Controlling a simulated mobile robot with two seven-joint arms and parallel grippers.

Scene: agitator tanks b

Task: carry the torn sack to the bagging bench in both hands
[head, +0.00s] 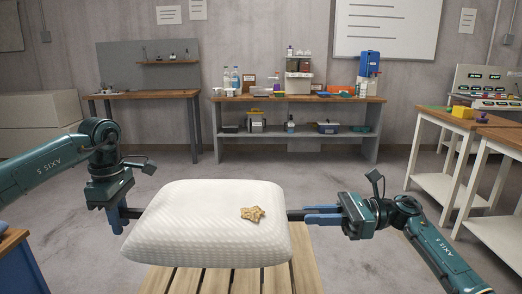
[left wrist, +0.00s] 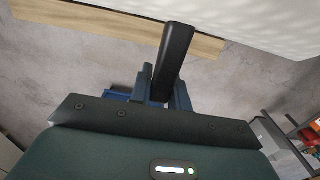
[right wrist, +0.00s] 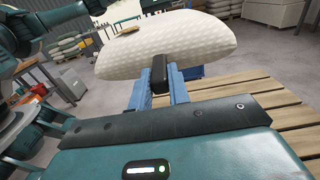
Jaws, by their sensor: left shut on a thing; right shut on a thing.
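The torn sack (head: 205,222) is a plump white textured bag with a ragged tan patch (head: 252,214) on top. It lies level between my grippers, over a slatted wooden pallet, and appears clear of the slats. My left gripper (head: 122,214) is shut on a dark bar at the sack's left side. My right gripper (head: 318,215) is shut on a similar dark bar (head: 294,215) at its right side. The sack also shows in the right wrist view (right wrist: 170,48) and at the top of the left wrist view (left wrist: 270,22). I cannot tell which bench is the bagging bench.
The pallet (head: 230,282) is below. A long bench (head: 296,98) with bottles and boxes stands at the back wall, with a workbench (head: 150,95) to its left. White-framed tables (head: 436,182) stand at the right. The floor (head: 345,175) between is clear.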

